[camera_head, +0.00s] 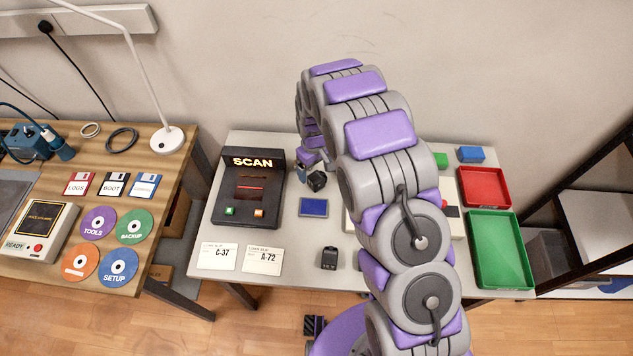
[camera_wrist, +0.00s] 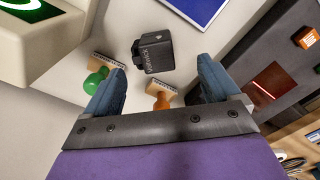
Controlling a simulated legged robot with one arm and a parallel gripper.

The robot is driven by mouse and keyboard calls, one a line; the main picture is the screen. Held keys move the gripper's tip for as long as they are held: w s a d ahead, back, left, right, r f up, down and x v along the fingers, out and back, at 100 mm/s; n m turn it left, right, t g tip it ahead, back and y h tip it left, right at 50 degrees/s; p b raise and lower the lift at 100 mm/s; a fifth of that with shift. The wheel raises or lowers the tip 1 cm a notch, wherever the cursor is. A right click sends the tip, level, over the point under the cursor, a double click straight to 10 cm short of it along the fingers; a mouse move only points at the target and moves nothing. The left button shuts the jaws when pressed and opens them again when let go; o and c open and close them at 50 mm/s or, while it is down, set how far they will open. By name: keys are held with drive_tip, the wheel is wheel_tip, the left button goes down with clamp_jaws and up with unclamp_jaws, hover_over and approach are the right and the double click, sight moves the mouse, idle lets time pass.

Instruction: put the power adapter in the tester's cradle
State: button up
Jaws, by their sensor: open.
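A black boxy adapter with pale lettering (camera_wrist: 155,52) lies on the table, ahead of and between my fingertips in the wrist view. In the head view it appears as a dark block (camera_head: 317,181) behind the blue pad. My gripper (camera_wrist: 161,68) is open and empty; in the head view its tip (camera_head: 304,171) is just left of the block. A pale device with a dark panel and green ring (camera_wrist: 38,28), seemingly the tester, is at the wrist view's upper left. In the head view my arm hides most of it (camera_head: 455,213); I cannot make out its cradle.
A green-knobbed stamp (camera_wrist: 97,80) and an orange-knobbed stamp (camera_wrist: 160,95) lie close to my fingers. A blue pad (camera_head: 313,207), a SCAN unit (camera_head: 247,190) and another black object (camera_head: 329,258) share the table. Red (camera_head: 484,187) and green (camera_head: 500,250) trays are at right.

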sight(317, 176)
drive_tip(key=f, duration=0.2)
drive_tip(key=f+b, duration=0.1)
drive_tip(key=f, duration=0.2)
drive_tip(key=shift+w+d+f+b, duration=0.2)
drive_tip(key=shift+d+f+b, duration=0.1)
drive_tip(key=shift+d+b, duration=0.1)
drive_tip(key=shift+r, duration=0.1)
drive_tip(key=c, duration=1.3)
